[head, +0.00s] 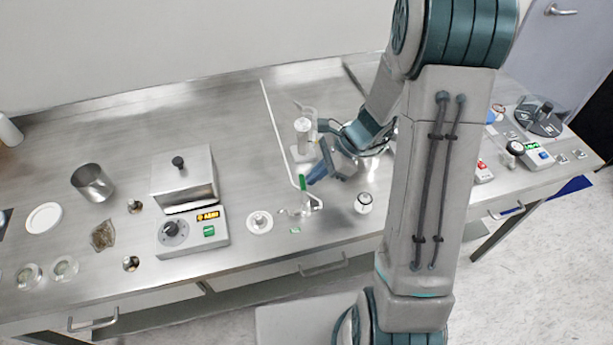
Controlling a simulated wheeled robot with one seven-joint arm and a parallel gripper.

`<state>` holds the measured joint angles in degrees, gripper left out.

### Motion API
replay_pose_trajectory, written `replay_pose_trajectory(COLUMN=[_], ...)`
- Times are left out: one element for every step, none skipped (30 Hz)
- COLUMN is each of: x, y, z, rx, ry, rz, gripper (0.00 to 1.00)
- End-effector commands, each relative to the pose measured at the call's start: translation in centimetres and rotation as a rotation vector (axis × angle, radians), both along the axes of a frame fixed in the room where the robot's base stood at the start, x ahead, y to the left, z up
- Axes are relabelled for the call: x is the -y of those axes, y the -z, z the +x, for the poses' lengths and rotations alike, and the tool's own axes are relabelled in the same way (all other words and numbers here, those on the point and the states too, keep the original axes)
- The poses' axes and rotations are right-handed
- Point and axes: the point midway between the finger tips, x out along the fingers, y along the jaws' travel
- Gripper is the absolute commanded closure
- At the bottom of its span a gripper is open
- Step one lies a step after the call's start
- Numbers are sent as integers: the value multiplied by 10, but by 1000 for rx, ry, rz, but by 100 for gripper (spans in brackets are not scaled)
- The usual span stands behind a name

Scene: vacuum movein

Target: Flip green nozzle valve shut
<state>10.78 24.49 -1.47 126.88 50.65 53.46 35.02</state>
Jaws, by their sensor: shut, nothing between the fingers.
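The green nozzle valve (302,183) shows as a small upright green piece at the near end of a thin white line on the steel bench. My gripper (312,180) is shut and empty, its blue fingertips right beside the valve on its right. I cannot tell whether the fingers touch it. A small clear and white fitting (306,206) stands just below the valve. My arm comes in from the right and hides part of the bench behind it.
A clear cylinder apparatus (303,135) stands just behind my gripper. A round white gauge (363,203) stands to the right and a white disc (259,222) to the left. A steel box unit (184,180) is further left.

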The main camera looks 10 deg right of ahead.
Motion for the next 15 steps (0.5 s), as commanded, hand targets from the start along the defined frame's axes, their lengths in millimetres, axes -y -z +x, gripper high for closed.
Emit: replay_pose_trajectory(x=[0,0,0,-1,-1,-1,-2,-2,-2,-2,-2,-1,-1,0,2], y=[0,0,0,0,0,0,0,0,0,0,0,0,0,0,0], z=[0,0,0,0,0,0,0,0,0,-1,-1,-2,-2,-3,-4], rx=[0,0,0,0,0,0,0,0,0,0,0,0,0,0,0], ry=[0,0,-1,-1,-2,-3,-4,-4,-5,-5,-5,-5,-5,-4,-4], rz=[0,0,0,0,0,0,0,0,0,0,0,0,0,0,0], gripper=[100,100,100,100,100,100,100,100,100,100,100,100,100,100,100])
